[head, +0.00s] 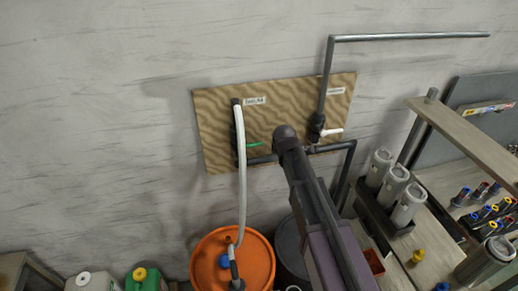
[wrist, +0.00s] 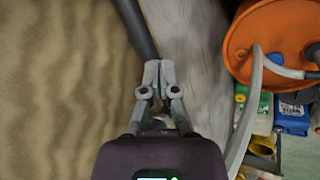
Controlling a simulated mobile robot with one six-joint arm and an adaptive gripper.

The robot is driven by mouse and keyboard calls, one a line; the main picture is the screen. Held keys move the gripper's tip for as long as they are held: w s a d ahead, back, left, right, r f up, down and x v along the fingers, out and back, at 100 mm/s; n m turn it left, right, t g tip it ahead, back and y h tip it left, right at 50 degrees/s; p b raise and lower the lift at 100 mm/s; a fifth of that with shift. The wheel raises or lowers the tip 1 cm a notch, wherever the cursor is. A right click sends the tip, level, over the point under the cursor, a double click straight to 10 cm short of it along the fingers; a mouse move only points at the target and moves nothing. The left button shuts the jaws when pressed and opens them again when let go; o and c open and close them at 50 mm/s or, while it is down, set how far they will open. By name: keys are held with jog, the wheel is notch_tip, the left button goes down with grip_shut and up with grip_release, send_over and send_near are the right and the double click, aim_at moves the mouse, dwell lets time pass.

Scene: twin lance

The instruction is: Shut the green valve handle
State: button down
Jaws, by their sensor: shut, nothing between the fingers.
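I cannot tell whether the tips touch anything.
A white handle (head: 331,132) sits on a second valve to the right, below a grey pipe (head: 410,37). An orange drum (head: 258,252) stands below the board. A workbench (head: 440,180) with grey canisters is on the right. The wall left of the board is clear.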

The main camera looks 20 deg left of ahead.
jog(key=s+d+f+m+g+b, duration=0.2)
jog(key=s+d+f+m+b, duration=0.4)
jog(key=d, duration=0.6)
jog(key=s+d+f+m+g+h+b, duration=0.1)
jog(key=s+d+f+m+g+b, duration=0.1)
jog(key=s+d+f+m+b, duration=0.55)
jog(key=s+d+f+m+g+b, duration=0.1)
jog(key=s+d+f+m+b, duration=0.4)
jog(key=d, duration=1.1)
jog(key=w+a+r+n+t+y, duration=0.1)
jog(key=w+a+r+t+y, duration=0.15)
jog(key=w+a+t, duration=0.55)
jog(key=w+a+r+t+y, duration=0.1)
jog(key=w+a+r+t, duration=0.2)
jog(key=w+a, duration=0.6)
jog(key=s+a+r+n+t+y, duration=0.2)
jog(key=s+a+r+t+y, duration=0.2)
jog(key=a+r, duration=0.4)
jog(key=s+a+r+n+t+y+b, duration=0.1)
jog(key=s+a+r+t+y, duration=0.3)
jog(key=a+r, duration=0.5)
jog(key=s+a+n+y, duration=0.1)
jog(key=a+y, duration=0.1)
jog(key=a, duration=0.3)
jog(key=shift+s+a+r+b, duration=0.2)
jog(key=shift+s+b, duration=0.05)
jog(key=shift+b, duration=0.05)
jog(key=shift+n+y, duration=0.25)
